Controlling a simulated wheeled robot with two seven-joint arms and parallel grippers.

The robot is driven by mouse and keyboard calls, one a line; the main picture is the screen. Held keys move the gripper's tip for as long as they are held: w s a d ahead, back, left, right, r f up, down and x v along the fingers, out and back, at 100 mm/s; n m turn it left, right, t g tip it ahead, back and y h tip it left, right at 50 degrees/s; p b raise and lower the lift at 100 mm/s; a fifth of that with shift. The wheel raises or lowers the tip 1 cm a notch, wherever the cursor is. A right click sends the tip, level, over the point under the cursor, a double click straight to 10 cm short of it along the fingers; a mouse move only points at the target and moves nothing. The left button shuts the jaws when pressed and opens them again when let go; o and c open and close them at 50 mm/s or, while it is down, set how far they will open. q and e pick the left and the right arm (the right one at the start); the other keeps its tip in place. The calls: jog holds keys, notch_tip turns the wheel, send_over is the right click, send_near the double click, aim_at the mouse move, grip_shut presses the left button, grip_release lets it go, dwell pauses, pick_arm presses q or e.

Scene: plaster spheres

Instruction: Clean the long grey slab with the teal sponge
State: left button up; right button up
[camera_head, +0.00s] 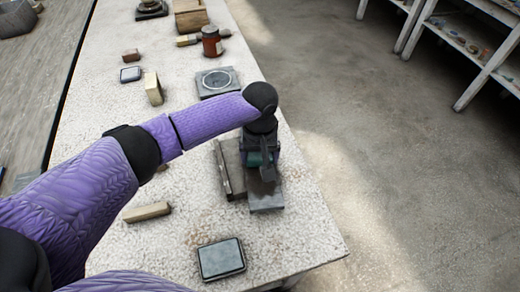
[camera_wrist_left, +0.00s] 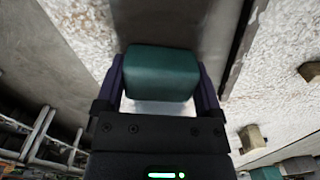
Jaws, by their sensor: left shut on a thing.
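My left gripper (camera_head: 262,168) is above the long grey slab (camera_head: 266,200) near the right side of the table. It is shut on the teal sponge (camera_wrist_left: 162,74), which sits between its two fingers in the left wrist view. Only a small part of the sponge (camera_head: 254,159) shows in the head view, behind the gripper. The slab (camera_wrist_left: 165,18) also shows beyond the sponge in the wrist view. I cannot tell whether the sponge touches the slab. My arm and gripper hide part of the slab. My right gripper is not in view.
The pale speckled table (camera_head: 185,245) ends close right of the slab. A narrow strip (camera_head: 222,170) lies along the slab's left side. A dark square pad (camera_head: 221,259) is in front, a beige block (camera_head: 147,212) to the left. A plate with a ring (camera_head: 217,82) and a rusty can (camera_head: 211,42) stand farther back.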

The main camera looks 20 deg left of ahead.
pick_arm(q)
jog(key=shift+f, duration=0.25)
dwell(0.5)
